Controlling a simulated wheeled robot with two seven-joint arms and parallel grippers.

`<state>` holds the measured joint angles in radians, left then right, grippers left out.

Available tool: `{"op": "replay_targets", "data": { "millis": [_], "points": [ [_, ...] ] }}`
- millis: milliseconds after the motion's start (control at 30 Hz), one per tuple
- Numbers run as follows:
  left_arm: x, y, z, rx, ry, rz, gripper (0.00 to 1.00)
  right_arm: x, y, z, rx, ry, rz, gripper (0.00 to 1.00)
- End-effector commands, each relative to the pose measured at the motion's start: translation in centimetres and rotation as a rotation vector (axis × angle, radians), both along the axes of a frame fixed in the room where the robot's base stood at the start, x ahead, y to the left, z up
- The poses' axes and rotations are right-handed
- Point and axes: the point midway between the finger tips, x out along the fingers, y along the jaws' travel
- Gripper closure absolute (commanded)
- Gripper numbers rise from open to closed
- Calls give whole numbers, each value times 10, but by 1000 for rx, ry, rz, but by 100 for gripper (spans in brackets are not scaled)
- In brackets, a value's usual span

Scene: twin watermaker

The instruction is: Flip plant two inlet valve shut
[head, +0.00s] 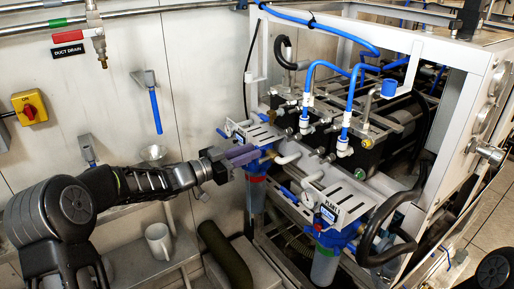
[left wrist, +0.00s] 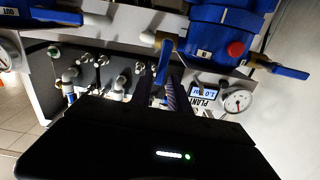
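My left gripper (head: 240,156) is at the rear blue-headed filter housing (head: 256,184) on the watermaker. In the left wrist view its two fingers (left wrist: 160,92) stand close together, with a blue valve lever (left wrist: 163,62) at their tips and apparently between them. I cannot tell whether they grip it. The lever is beside a blue filter head (left wrist: 208,30) with a red button and an IN label. A PLANT label with a lit display (left wrist: 205,93) is close by; its number is unreadable. A front unit with a PLANT plate (head: 333,208) stands nearer. My right gripper is out of view.
A second blue lever (left wrist: 282,70) and a round gauge (left wrist: 238,103) lie right of the fingers. Blue hoses (head: 352,95) rise over the white frame (head: 440,50). A yellow switch box (head: 30,107) is on the wall.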

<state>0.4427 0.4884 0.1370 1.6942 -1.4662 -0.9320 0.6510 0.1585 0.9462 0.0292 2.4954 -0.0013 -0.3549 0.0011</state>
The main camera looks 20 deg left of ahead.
Motion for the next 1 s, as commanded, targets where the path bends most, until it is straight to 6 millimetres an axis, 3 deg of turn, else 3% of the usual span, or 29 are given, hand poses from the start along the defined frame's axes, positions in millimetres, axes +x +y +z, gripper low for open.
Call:
{"op": "replay_targets", "data": {
  "millis": [200, 533, 800, 1000],
  "points": [
    [20, -17, 1, -1, 0, -1, 78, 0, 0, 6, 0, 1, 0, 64],
    [23, -20, 0, -1, 1, 0, 78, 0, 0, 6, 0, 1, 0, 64],
    [23, -20, 0, -1, 1, 0, 100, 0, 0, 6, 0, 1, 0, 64],
    [23, -20, 0, -1, 1, 0, 100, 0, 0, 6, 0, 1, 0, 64]
  ]
}}
